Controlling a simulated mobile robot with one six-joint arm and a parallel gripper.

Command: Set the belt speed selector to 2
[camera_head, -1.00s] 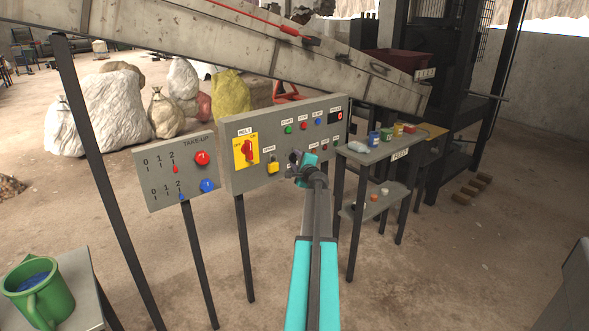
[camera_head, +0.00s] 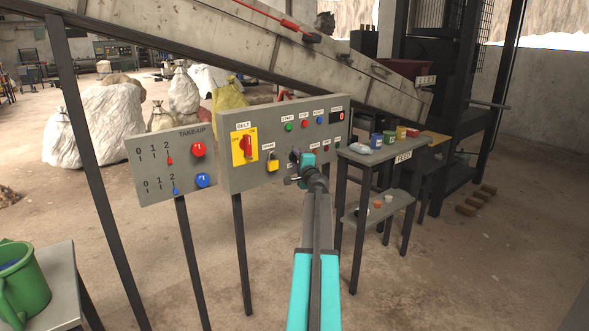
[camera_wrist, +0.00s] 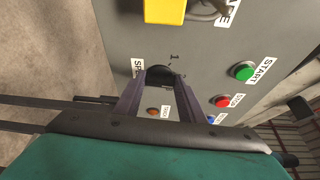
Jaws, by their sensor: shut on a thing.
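The belt speed selector (camera_wrist: 160,74) is a dark round knob on the grey control panel (camera_head: 232,180). In the wrist view a "1" mark stands beside it, and a partly hidden label starting "SP" is at its left. My gripper (camera_wrist: 158,80) is shut on the selector, with one dark finger on each side of it. Its pointer and the other scale marks are hidden or too small to read. In the head view my gripper (camera_head: 297,167) is at the panel's lower middle and covers most of the knob.
A red-and-yellow BELT switch (camera_head: 244,146) and a yellow padlock (camera_head: 272,163) are left of my gripper. Green (camera_head: 288,127), red and blue buttons sit above. A TAKE-UP panel (camera_head: 150,190) stands left, a FEED table (camera_head: 375,155) right. A green mug (camera_head: 25,285) is at lower left.

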